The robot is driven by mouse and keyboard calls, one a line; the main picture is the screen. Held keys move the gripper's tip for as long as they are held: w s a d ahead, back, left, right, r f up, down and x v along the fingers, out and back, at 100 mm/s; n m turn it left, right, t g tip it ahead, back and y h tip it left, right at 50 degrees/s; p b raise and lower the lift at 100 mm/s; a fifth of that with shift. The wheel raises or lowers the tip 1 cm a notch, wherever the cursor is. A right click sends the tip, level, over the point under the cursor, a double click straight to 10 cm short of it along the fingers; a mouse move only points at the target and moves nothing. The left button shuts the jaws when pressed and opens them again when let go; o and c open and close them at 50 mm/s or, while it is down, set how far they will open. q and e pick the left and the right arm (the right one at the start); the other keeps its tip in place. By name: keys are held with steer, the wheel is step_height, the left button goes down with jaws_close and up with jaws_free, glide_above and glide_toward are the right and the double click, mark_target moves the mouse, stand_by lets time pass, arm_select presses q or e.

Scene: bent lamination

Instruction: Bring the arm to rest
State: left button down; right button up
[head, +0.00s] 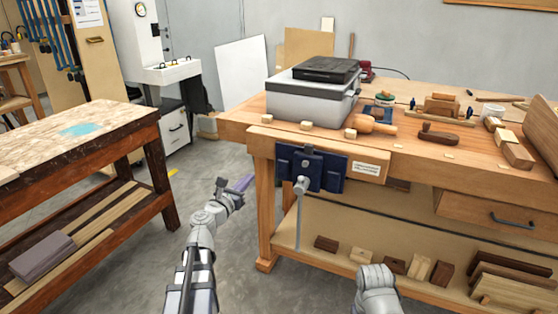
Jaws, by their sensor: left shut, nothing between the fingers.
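My left arm comes in from the bottom of the head view. Its gripper (236,187) is shut and empty. It shows over the open floor between the two benches, left of the vise on the right bench. My right arm shows only as a grey link at the bottom, in front of the right bench's lower shelf. Its gripper is not in the picture.
The wooden workbench (420,178) with a blue vise (311,168) fills the right side. A grey case (312,95) and several tools lie on it. A lower worn bench (60,160) stands at left. Concrete floor (130,240) lies clear between them.

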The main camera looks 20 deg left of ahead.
arm_select(q)
steer(key=s+d+f+m+g+h, duration=0.25)
steer(key=d+f+m+g, duration=0.2)
steer(key=d+m, duration=0.4)
steer(key=s+d+f+m+g+h, duration=0.1)
steer(key=s+d+f+m+g, duration=0.35)
steer(key=d, duration=0.65)
steer(key=s+d+f+m+g+h, duration=0.1)
steer(key=d+f+m+g+h, duration=0.1)
steer(key=d+f+m, duration=0.5)
steer(key=s+d+f+m+g+y, duration=0.2)
steer(key=s+f+m+g+y, duration=0.15)
steer(key=s+m, duration=0.5)
steer(key=s+d+f+m+g+y, duration=0.2)
steer(key=s+m+g+y, duration=0.2)
steer(key=s+m, duration=0.45)
step_height(320, 180, up, 30)
steer(key=m+p, duration=0.1)
steer(key=p, duration=2.9)
steer(key=shift+w+m+y, duration=0.2)
steer(key=shift+m+y, duration=0.2)
steer(key=shift+f, duration=0.1)
